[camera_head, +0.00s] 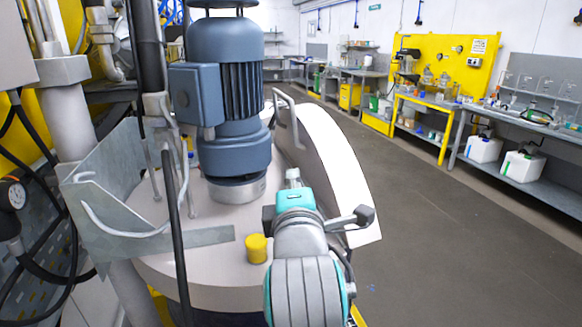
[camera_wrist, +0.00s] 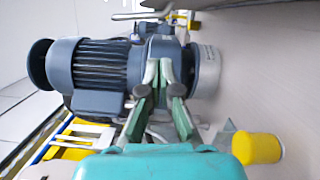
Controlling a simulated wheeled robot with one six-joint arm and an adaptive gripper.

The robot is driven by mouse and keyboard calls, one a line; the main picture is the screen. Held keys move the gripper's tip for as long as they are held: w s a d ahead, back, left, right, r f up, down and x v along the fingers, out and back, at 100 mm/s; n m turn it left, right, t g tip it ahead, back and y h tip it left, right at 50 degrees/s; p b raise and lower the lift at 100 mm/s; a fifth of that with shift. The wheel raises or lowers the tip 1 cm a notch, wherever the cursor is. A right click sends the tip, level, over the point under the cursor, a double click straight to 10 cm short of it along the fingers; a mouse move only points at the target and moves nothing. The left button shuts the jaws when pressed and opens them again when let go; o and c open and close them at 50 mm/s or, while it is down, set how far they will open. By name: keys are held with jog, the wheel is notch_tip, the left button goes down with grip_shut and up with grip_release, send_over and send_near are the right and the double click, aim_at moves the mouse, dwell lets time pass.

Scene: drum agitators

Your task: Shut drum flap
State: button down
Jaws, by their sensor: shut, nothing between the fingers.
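The drum flap (camera_head: 335,175) is a pale, curved panel standing steeply raised along the right side of the drum lid (camera_head: 155,255). A bent grey handle (camera_head: 284,112) shows near its far end, beside the motor. The flap is open. My gripper (camera_head: 293,175) is above the lid, left of the flap and in front of the motor, and looks apart from the flap. In the wrist view its green-backed fingers (camera_wrist: 159,72) come together at the tips with nothing between them. My wrist hides the flap's lower near part.
A blue-grey motor (camera_head: 225,85) stands on the lid close to my gripper and fills much of the wrist view (camera_wrist: 105,75). A yellow cap (camera_head: 257,248) sits left of my wrist. A metal bracket (camera_head: 125,215) and hoses crowd the left. The floor (camera_head: 450,220) at right is clear.

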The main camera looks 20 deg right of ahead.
send_near(310, 154)
jog(key=w+a+r, duration=0.2)
jog(key=w+a, duration=0.2)
jog(key=shift+w+d+r, duration=0.1)
jog(key=shift+d+r, duration=0.05)
jog(key=shift+d, duration=0.85)
jog(key=shift+d+r, duration=0.2)
jog(key=shift+d, duration=0.8)
jog(key=shift+d, duration=0.15)
